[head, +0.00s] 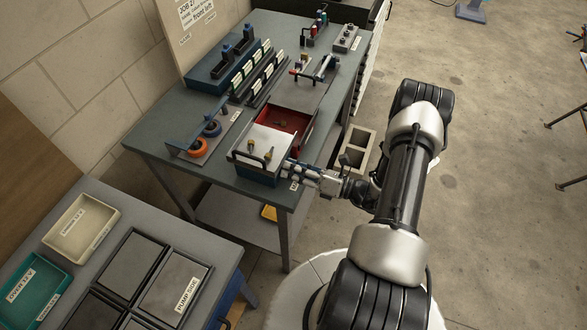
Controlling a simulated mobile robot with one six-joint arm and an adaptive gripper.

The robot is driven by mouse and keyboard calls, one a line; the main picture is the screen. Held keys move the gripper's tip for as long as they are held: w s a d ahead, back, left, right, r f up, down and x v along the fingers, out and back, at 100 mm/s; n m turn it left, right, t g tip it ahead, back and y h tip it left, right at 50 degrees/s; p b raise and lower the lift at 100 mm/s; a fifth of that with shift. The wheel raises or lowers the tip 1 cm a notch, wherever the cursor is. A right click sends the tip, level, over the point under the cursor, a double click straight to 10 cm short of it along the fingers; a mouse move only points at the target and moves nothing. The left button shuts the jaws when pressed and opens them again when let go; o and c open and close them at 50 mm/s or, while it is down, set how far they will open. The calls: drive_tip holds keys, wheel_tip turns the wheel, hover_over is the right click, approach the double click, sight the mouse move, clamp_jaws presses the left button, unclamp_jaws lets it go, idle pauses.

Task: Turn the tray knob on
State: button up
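A small dark-blue tray or box (255,172) with a pale top stands at the near right edge of the workbench. Two small yellow-and-dark pieces stand on its pale top: one piece (251,146) at the back and one piece (268,157) nearer my gripper. I cannot tell whether either is a knob, and no on or off mark is readable. My gripper (295,169) reaches in from the right, at the tray's right side by the bench edge. Its fingertips are small and merge with the tray, so contact and opening are unclear.
An open red-lined compartment (284,123) adjoins the tray. A blue rail stand (196,138) with orange and blue rings is to the left. Racks of labelled blocks (262,75) stand behind. A hollow concrete block (357,148) is on the floor right of the bench.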

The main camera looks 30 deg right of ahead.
drive_tip(key=shift+o, duration=0.5)
drive_tip(key=shift+d, duration=0.1)
drive_tip(key=shift+s+d, duration=0.3)
drive_tip(key=shift+s, duration=0.05)
drive_tip(key=v, duration=1.1)
